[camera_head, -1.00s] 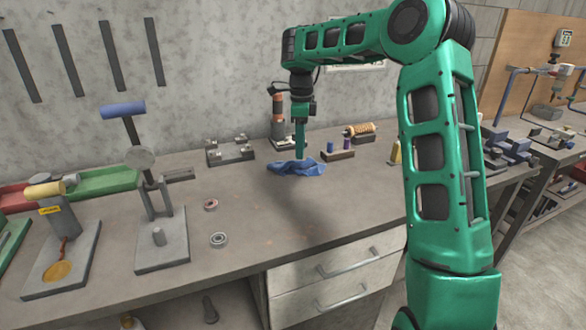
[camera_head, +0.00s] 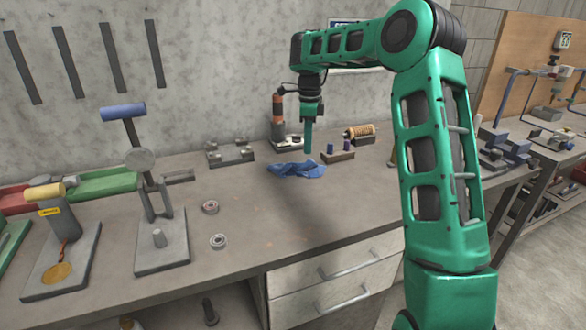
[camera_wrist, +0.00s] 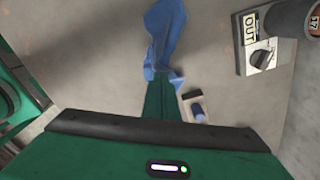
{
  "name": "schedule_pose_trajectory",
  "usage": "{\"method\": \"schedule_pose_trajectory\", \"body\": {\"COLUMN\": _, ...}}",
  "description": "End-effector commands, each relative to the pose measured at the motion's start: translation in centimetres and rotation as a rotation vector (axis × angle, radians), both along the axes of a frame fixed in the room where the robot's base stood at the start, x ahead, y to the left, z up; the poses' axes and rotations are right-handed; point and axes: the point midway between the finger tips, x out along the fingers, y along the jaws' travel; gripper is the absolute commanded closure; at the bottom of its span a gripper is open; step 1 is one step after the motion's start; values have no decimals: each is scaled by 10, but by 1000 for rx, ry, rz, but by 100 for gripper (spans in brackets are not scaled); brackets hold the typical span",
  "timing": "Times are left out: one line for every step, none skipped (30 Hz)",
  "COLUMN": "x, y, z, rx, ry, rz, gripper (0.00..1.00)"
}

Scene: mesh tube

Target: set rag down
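The blue rag (camera_head: 297,170) lies crumpled on the grey workbench (camera_head: 262,222), toward the back. My gripper (camera_head: 309,152) points down over the rag's right part. In the wrist view the rag (camera_wrist: 163,32) stretches away beyond the tips of my gripper (camera_wrist: 161,78).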

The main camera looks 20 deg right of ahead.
Motion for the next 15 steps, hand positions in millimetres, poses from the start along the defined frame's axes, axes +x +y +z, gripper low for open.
{"method": "schedule_pose_trajectory", "body": {"x": 0, "y": -1, "z": -5, "rx": 0, "ry": 1, "rz": 0, "gripper": 100}}
{"method": "schedule_pose_trajectory", "body": {"x": 0, "y": 0, "z": -7, "rx": 0, "ry": 1, "rz": 0, "gripper": 100}}
{"method": "schedule_pose_trajectory", "body": {"x": 0, "y": 0, "z": -9, "rx": 0, "ry": 0, "rz": -1, "gripper": 100}}
{"method": "schedule_pose_trajectory", "body": {"x": 0, "y": 0, "z": -10, "rx": 0, "ry": 0, "rz": -1, "gripper": 100}}
{"method": "schedule_pose_trajectory", "body": {"x": 0, "y": 0, "z": -11, "rx": 0, "ry": -1, "rz": -1, "gripper": 100}}
{"method": "schedule_pose_trajectory", "body": {"x": 0, "y": 0, "z": -12, "rx": 0, "ry": -1, "rz": -2, "gripper": 100}}
{"method": "schedule_pose_trajectory", "body": {"x": 0, "y": 0, "z": -12, "rx": 0, "ry": -1, "rz": -2, "gripper": 100}}
{"method": "schedule_pose_trajectory", "body": {"x": 0, "y": 0, "z": -12, "rx": 0, "ry": -1, "rz": -2, "gripper": 100}}
{"method": "schedule_pose_trajectory", "body": {"x": 0, "y": 0, "z": -12, "rx": 0, "ry": -1, "rz": -2, "gripper": 100}}
{"method": "schedule_pose_trajectory", "body": {"x": 0, "y": 0, "z": -12, "rx": 0, "ry": -1, "rz": -2, "gripper": 100}}
{"method": "schedule_pose_trajectory", "body": {"x": 0, "y": 0, "z": -12, "rx": 0, "ry": -1, "rz": -2, "gripper": 100}}
{"method": "schedule_pose_trajectory", "body": {"x": 0, "y": 0, "z": -12, "rx": 0, "ry": -1, "rz": -2, "gripper": 100}}
{"method": "schedule_pose_trajectory", "body": {"x": 0, "y": 0, "z": -12, "rx": 0, "ry": -1, "rz": -1, "gripper": 100}}
{"method": "schedule_pose_trajectory", "body": {"x": 0, "y": 0, "z": -12, "rx": 0, "ry": -1, "rz": -1, "gripper": 100}}
{"method": "schedule_pose_trajectory", "body": {"x": 0, "y": 0, "z": -13, "rx": 0, "ry": -1, "rz": -1, "gripper": 100}}
